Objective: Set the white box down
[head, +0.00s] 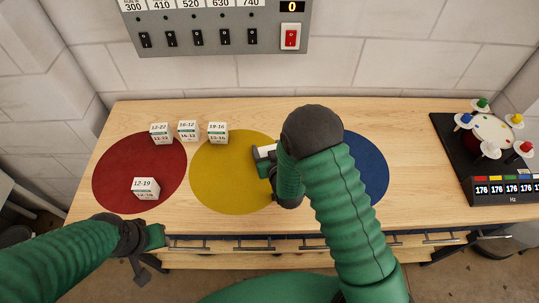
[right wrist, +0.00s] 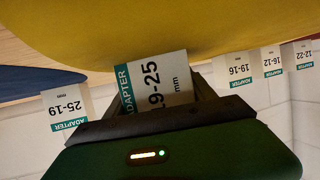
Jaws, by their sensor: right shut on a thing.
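My right gripper (head: 264,163) is shut on a white box (head: 264,151) over the yellow disc (head: 220,190), near its right side. In the right wrist view the held white box (right wrist: 158,85) shows a green ADAPTER band and the text 19-25 mm, its first digit partly cut off. The yellow disc also shows close to it there (right wrist: 150,25). I cannot tell whether the box touches the disc. My left gripper (head: 150,243) is low at the bench's front left edge, apart from the boxes; its jaws are unclear.
Three white boxes (head: 188,131) stand along the back left. Another box (head: 146,188) sits on the red disc (head: 120,180). A box marked 25-19 (right wrist: 66,110) shows in the right wrist view. The blue disc (head: 370,170) is partly behind my arm. A black tray (head: 462,150) with coloured-topped pieces is at right.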

